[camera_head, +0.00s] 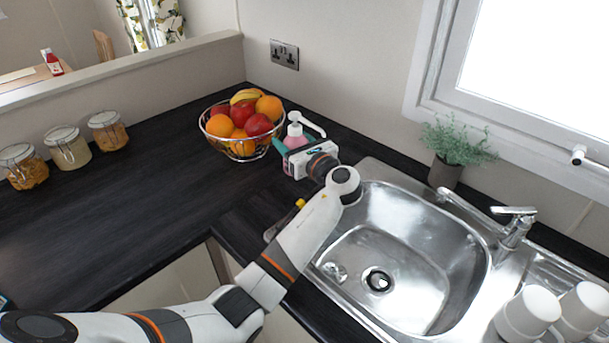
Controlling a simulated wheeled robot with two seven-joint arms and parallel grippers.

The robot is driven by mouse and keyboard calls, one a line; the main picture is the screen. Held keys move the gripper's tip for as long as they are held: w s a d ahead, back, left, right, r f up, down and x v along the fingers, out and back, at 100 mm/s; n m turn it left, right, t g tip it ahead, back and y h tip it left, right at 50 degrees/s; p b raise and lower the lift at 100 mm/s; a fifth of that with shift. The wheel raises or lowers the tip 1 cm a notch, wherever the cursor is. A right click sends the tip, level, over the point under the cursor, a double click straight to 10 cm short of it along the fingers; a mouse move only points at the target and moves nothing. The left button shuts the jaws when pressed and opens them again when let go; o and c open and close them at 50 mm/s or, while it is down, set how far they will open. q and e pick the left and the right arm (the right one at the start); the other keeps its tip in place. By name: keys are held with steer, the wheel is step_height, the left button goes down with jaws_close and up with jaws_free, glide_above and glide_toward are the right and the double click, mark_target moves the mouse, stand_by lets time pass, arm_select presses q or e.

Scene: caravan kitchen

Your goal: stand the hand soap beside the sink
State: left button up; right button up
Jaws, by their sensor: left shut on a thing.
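The hand soap (295,131) is a pink bottle with a white pump top, its spout pointing right. It looks upright on or just above the dark worktop, between the fruit basket and the sink's back left corner. My left gripper (288,146) is at the bottle and shut on it; the gripper body and wrist hide the bottle's lower part, so I cannot tell whether its base touches the worktop. The steel sink (353,243) lies to the right, under and beyond my left forearm. My right gripper is not in view.
A wire basket of fruit (240,148) stands close left of the soap. A potted plant (446,174), the tap (515,228) and white cups (527,314) are to the right. Several glass jars (68,147) stand at the left. The worktop (130,215) before the basket is clear.

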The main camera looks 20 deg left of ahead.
arm_select(q)
step_height(320, 180, down, 3)
steer(key=shift+s+a+r, duration=0.1)
steer(key=shift+f, duration=2.3)
steer(key=shift+f, duration=0.15)
steer(key=o, duration=1.2)
steer(key=shift+d+r, duration=0.2)
steer(key=shift+d, duration=0.05)
steer(key=shift+p+v, duration=2.7)
steer(key=shift+v, duration=3.15)
